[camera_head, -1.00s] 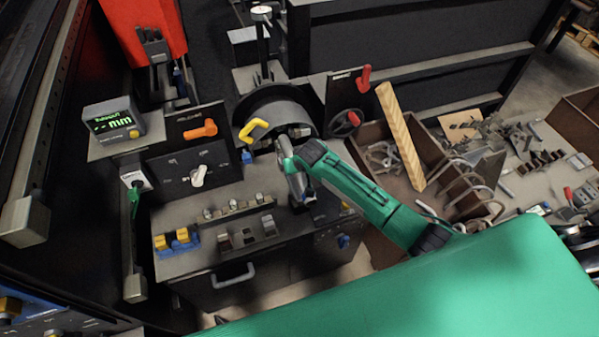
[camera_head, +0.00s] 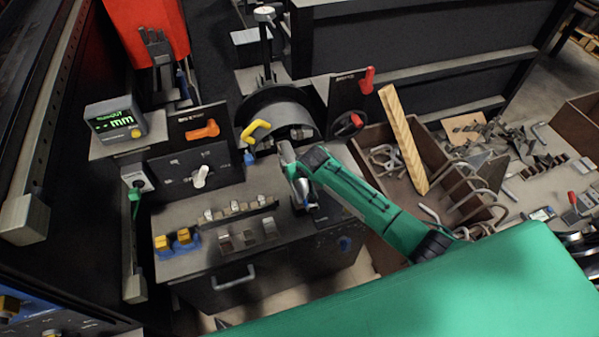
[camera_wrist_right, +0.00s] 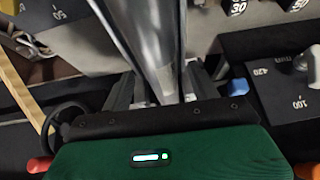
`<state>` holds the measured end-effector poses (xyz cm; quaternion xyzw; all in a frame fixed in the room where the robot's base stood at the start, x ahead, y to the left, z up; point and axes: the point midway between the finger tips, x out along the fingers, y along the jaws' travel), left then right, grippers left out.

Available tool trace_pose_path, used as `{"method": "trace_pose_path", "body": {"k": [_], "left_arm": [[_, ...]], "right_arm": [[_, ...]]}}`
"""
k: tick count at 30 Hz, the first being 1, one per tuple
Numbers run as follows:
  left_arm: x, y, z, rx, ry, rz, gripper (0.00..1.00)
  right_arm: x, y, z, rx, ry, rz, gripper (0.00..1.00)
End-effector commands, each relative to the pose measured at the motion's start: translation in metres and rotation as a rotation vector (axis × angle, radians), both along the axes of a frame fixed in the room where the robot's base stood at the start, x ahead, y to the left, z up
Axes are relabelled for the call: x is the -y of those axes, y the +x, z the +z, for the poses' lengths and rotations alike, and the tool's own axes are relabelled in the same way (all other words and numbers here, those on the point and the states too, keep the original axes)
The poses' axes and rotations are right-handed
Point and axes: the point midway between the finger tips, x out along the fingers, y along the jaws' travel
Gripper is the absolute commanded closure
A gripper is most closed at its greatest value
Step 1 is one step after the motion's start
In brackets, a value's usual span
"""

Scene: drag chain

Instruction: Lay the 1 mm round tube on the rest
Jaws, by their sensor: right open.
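My right gripper (camera_head: 287,155) is over the back of the grey bench, just in front of the dark rounded housing (camera_head: 285,112). In the right wrist view its dark fingers (camera_wrist_right: 160,88) stand apart. A long shiny grey piece (camera_wrist_right: 158,45) runs up between them in that view. I cannot tell whether it is the 1 mm round tube, and no tube can be picked out for sure. A row of small grey blocks (camera_head: 238,210) sits on the bench top; I cannot tell whether one is the rest. My left gripper is not in view.
A yellow handle (camera_head: 256,131) is close to the right gripper. A switch panel with a white knob (camera_head: 200,176) and yellow-and-blue blocks (camera_head: 178,242) are to the left. A brown bin of bent tubes (camera_head: 465,190), with a wooden bar (camera_head: 403,140), stands right.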

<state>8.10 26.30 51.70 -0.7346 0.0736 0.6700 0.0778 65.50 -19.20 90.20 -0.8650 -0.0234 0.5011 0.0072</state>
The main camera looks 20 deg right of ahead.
Motion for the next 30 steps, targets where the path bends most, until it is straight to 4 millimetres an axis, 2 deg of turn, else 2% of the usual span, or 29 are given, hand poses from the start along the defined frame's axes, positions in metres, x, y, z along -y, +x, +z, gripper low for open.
{"method": "trace_pose_path", "body": {"k": [5, 11, 30], "left_arm": [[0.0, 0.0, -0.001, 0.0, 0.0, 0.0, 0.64], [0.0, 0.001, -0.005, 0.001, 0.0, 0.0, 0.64], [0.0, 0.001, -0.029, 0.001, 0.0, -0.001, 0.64]], "right_arm": [[0.0, -0.002, 0.0, -0.002, 0.0, 0.0, 0.39], [0.001, -0.009, 0.015, 0.001, 0.0, 0.0, 0.39], [0.006, -0.06, 0.103, 0.002, 0.0, 0.0, 0.39]]}}
